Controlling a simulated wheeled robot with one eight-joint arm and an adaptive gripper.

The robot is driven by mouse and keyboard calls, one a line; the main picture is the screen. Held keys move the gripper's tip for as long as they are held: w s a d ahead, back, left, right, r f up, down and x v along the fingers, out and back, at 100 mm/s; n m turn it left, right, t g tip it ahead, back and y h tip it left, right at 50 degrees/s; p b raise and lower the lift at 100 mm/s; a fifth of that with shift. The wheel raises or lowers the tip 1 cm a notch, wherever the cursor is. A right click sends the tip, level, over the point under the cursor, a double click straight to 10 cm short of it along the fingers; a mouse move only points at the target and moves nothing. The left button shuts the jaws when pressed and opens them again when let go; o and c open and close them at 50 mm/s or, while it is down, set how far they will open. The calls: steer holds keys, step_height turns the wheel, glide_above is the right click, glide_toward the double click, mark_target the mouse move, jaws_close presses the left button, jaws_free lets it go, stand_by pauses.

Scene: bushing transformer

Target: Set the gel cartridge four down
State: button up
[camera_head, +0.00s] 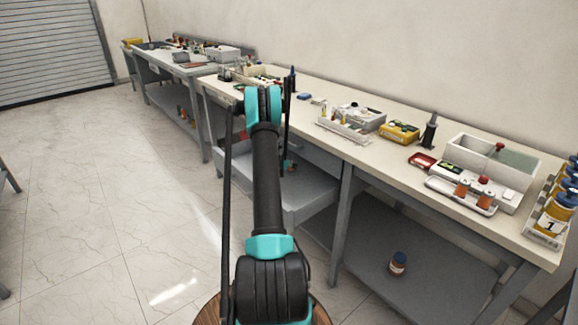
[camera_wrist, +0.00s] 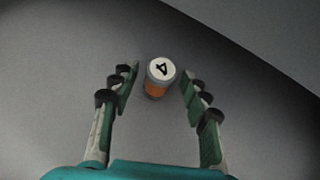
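The gel cartridge four (camera_wrist: 160,74) has a white cap marked 4 and an orange body. In the wrist view it is on a plain grey surface (camera_wrist: 60,60), cap towards the camera. My gripper (camera_wrist: 160,85) has its two fingers spread, one on each side of the cartridge. A gap shows between each finger and the cartridge. In the head view my arm hides most of the area around the gripper, and I cannot make out the cartridge there.
A long workbench (camera_head: 395,152) runs along the wall. It carries a yellow box (camera_head: 399,133), a white bin (camera_head: 495,157) and a rack of numbered bottles (camera_head: 545,235). A bottle (camera_head: 398,263) stands on another lower shelf. Open floor lies left.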

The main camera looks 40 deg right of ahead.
steer(key=shift+r, duration=0.15)
steer(key=s+a+r+m+y, duration=0.2)
steer(key=s+a+r+m, duration=0.3)
steer(key=a, duration=0.6)
steer(key=s+a+r+m+y, duration=0.1)
steer(key=s+a+r+m, duration=0.2)
steer(key=s+a+r, duration=0.55)
steer(key=s+a+r+m+y, duration=0.2)
steer(key=s+a+r+m, duration=0.15)
steer(key=a, duration=0.85)
steer(key=s+a+f+m+y, duration=0.1)
steer(key=s+a+m+y, duration=0.4)
steer(key=s+a+m, duration=0.7)
steer(key=s+a, duration=0.8)
steer(key=s, duration=0.3)
steer(key=shift+g, duration=0.4)
steer(key=shift+f, duration=0.1)
